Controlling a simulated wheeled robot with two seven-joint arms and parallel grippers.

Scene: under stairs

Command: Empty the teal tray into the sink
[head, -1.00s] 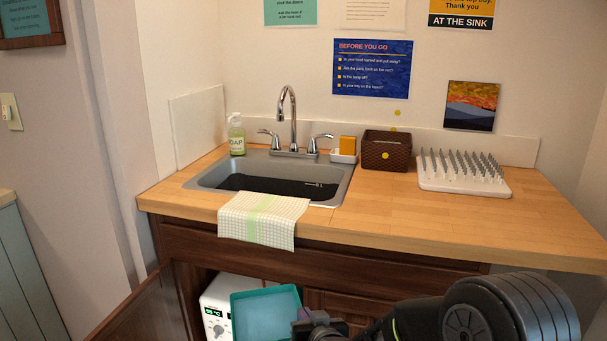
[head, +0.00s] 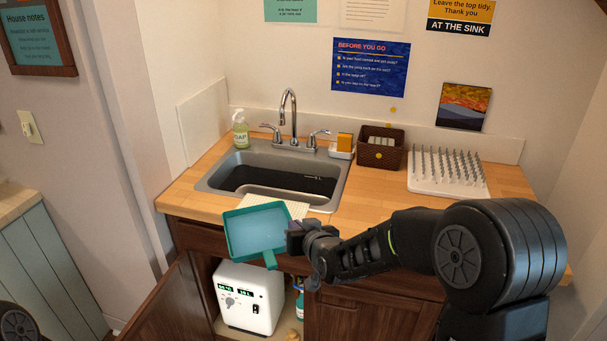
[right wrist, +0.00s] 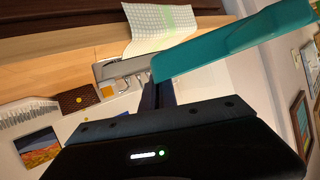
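The teal tray (head: 256,231) is in front of the sink cabinet in the head view, overlapping the counter's front edge and the towel. A short spout-like tab points down from its near edge. Its inside looks bluish-grey; I cannot tell what it holds. My right gripper (head: 296,238) is shut on the tray's right side. The right wrist view also shows the tray (right wrist: 235,45) running up right from the fingers (right wrist: 157,88). The steel sink (head: 330,193) lies behind the tray, with a dark basin and a curved tap (head: 289,112). My left gripper is out of view.
A checked towel (head: 292,207) hangs at the sink's front. Soap (head: 240,132), a sponge holder (head: 342,150), a brown basket (head: 380,152) and a white spiked rack (head: 448,178) stand on the counter. Below, a cabinet door (head: 165,305) is open beside a white appliance (head: 247,298).

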